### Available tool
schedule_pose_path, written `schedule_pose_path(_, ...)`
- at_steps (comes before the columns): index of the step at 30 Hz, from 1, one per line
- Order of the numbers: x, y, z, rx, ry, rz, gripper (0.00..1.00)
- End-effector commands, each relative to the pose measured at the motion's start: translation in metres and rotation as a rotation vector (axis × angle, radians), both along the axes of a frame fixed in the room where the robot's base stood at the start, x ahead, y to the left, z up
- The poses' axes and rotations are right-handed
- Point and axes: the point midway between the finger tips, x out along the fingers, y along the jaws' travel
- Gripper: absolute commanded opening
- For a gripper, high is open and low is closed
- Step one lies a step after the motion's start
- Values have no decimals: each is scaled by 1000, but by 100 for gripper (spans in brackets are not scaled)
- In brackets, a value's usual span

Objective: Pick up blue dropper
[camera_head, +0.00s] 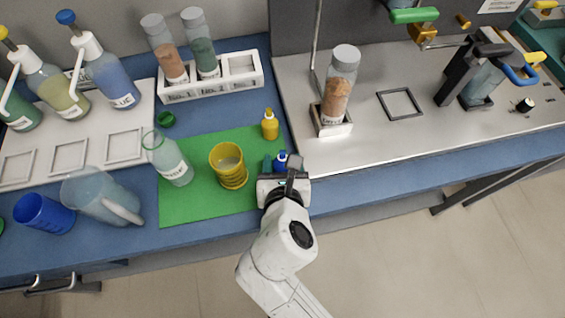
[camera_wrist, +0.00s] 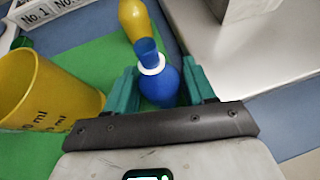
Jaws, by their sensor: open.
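The blue dropper (camera_wrist: 157,80) is a small blue bottle with a white collar and a blue tip. In the wrist view it stands between the two teal fingers of my gripper (camera_wrist: 163,82), which are open with a small gap showing beside the bottle. In the head view the blue dropper (camera_head: 281,160) shows at the right edge of the green mat (camera_head: 190,207), partly hidden by my gripper (camera_head: 281,167). Its lower part is hidden in both views.
A yellow cup (camera_head: 229,170) stands left of my gripper and a yellow dropper (camera_head: 270,126) just behind the blue one. A clear bottle (camera_head: 170,160) stands further left on the mat. A grey metal platform (camera_head: 370,147) with a bottle in a white holder (camera_head: 331,127) lies to the right.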

Motion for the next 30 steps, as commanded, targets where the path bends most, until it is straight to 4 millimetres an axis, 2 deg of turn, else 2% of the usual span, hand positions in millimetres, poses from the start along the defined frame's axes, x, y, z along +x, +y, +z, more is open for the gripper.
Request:
schedule_pose_path(4,0,0,0,0,0,0,52)
schedule_pose_path(16,0,0,0,0,0,0,15)
schedule_pose_path(30,0,0,4,1,-1,0,14)
